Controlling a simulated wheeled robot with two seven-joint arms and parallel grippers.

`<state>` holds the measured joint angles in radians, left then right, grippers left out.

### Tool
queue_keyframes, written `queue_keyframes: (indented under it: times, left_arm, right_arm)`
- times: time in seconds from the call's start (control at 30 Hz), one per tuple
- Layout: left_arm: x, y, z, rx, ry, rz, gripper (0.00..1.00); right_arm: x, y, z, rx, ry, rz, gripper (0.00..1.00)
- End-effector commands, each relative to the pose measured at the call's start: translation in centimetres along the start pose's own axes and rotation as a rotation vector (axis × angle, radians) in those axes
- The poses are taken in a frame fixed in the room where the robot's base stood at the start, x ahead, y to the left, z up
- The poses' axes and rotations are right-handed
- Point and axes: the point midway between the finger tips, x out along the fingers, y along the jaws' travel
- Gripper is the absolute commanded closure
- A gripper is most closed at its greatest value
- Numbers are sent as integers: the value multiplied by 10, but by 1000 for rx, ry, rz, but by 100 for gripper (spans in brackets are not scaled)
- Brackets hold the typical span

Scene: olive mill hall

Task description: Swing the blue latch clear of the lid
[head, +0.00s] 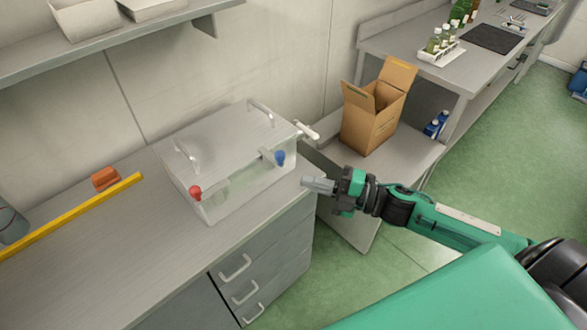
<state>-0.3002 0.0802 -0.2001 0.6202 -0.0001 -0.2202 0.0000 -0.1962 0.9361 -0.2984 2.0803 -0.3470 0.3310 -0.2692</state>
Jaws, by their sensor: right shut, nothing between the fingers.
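A clear box (235,192) with a pale lid (222,138) stands on the grey counter. The lid has two raised handles. The blue latch (280,158) shows as a blue knob at the front right of the box, by the lid's edge, with a small grey piece beside it. A red knob (196,192) is at the front left corner. My right gripper (318,186) is shut and empty, to the right of and a little lower than the blue knob, apart from it. It is near the counter's right edge. My left gripper is out of view.
A yellow bar (72,216) and an orange block (105,179) lie on the counter at left. A white rod-like part (306,131) sticks out behind the box's right end. An open cardboard box (372,120) stands on a lower surface behind my right arm. The counter's front is clear.

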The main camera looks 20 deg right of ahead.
Motion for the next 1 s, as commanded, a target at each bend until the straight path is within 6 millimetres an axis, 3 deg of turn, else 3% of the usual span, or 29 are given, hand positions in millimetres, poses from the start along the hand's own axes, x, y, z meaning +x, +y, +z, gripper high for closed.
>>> queue_keyframes:
  times: [0.27, 0.77, 1.0]
  left_arm:
    - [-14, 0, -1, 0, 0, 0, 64]
    - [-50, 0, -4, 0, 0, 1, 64]
    - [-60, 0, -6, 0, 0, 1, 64]
  right_arm:
    - [27, 4, 0, -1, 0, 3, 100]
    - [102, 5, 0, 0, 0, 2, 100]
    - [87, 2, 32, 1, -2, -1, 100]
